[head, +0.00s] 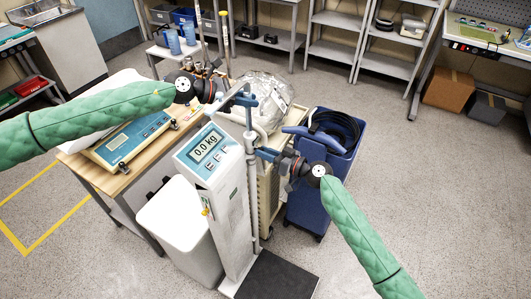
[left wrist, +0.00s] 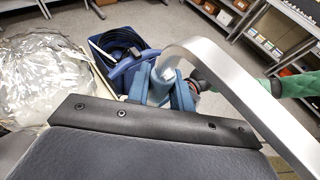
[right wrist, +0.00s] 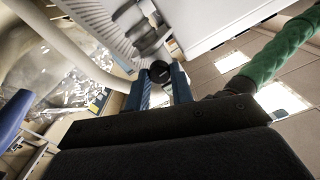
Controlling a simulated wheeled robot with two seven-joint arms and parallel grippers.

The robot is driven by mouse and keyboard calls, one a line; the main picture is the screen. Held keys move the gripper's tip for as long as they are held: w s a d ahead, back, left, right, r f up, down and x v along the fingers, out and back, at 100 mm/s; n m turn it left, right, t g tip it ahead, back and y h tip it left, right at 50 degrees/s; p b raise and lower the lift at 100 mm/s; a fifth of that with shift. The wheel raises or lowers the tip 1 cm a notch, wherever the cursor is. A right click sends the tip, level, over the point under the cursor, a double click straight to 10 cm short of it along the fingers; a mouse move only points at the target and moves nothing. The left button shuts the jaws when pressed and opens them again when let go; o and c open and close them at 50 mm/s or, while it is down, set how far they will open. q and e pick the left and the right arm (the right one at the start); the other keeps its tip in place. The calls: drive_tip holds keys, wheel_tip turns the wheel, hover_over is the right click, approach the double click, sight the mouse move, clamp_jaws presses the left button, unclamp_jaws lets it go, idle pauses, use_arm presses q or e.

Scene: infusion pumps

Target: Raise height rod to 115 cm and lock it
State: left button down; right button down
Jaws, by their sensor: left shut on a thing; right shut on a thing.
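The white scale column (head: 212,157) has a display reading 0.0 kg and a dark platform (head: 278,280) at its foot. The pale height rod (head: 249,130) stands upright at the column's right side. My left gripper (head: 246,99) is shut at the rod's upper end. In the left wrist view its blue fingers (left wrist: 165,88) close on the end of a curved silver bar (left wrist: 225,60). My right gripper (head: 268,154) is lower, right beside the rod. In the right wrist view its fingers (right wrist: 160,85) are shut on a round black knob (right wrist: 160,71). I cannot read the rod's height marks.
A wooden-topped table (head: 108,180) with a teal device stands left of the scale, with a white bin (head: 180,228) in front of it. A blue cart (head: 318,192) and a clear-wrapped bundle (head: 268,92) stand close behind. The floor at the right is clear.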

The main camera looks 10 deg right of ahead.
drive_tip(key=c, duration=1.2)
unclamp_jaws()
drive_tip(key=v, duration=1.2)
